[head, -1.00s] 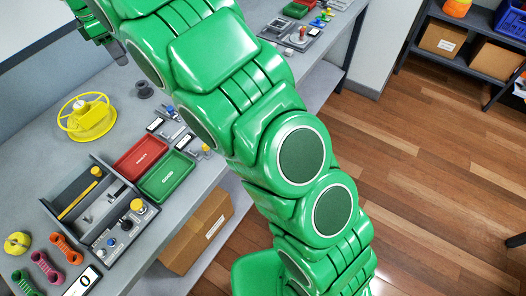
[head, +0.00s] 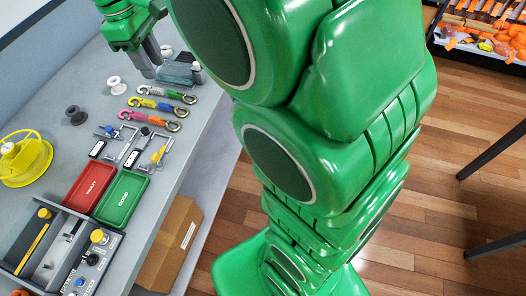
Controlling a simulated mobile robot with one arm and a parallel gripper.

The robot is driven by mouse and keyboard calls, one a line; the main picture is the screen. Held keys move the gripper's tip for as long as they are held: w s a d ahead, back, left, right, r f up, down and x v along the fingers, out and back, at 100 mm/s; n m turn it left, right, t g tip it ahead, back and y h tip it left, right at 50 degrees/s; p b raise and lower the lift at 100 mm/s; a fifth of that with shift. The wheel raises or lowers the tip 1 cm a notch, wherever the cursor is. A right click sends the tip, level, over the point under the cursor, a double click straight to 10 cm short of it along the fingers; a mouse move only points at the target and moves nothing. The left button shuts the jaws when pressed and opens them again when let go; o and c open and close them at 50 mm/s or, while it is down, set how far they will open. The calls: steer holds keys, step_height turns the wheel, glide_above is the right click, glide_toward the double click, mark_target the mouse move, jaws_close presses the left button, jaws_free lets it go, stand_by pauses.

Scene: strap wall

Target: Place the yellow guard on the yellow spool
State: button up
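A yellow round spool-like piece (head: 28,168) stands on the grey bench at the left edge, partly cut off, with a pale knob on its top. A thin yellow rim shows around its upper part; I cannot tell whether this is the guard or part of the spool. No separate yellow guard can be made out. My gripper (head: 148,65) points down over the far part of the bench, away from the yellow piece and beside a grey-blue block. Its fingers are seen from the side and close together, so its opening and anything between them cannot be told.
The grey-blue block (head: 180,73) is at the back. Several coloured hooked straps (head: 160,105) lie mid-bench, with a white spool (head: 115,85) and dark spool (head: 75,115) left of them. A red tray (head: 92,186), green tray (head: 121,197) and grey organiser (head: 30,258) are nearer.

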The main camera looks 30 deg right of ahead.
steer(key=s+d+f+m, duration=0.2)
steer(key=s+d+m, duration=0.1)
steer(key=s, duration=0.6)
steer(key=s+d+f+m, duration=0.3)
steer(key=s+d+m, duration=0.1)
steer(key=s, duration=0.5)
steer(key=s+d+f+m+g+y, duration=0.1)
steer(key=s+d+f+m, duration=0.1)
steer(key=s, duration=0.7)
steer(key=d+m, duration=0.1)
steer(key=d, duration=0.1)
steer(key=shift+s+d+f, duration=0.15)
steer(key=shift+d+f, duration=0.15)
steer(key=shift+d, duration=0.1)
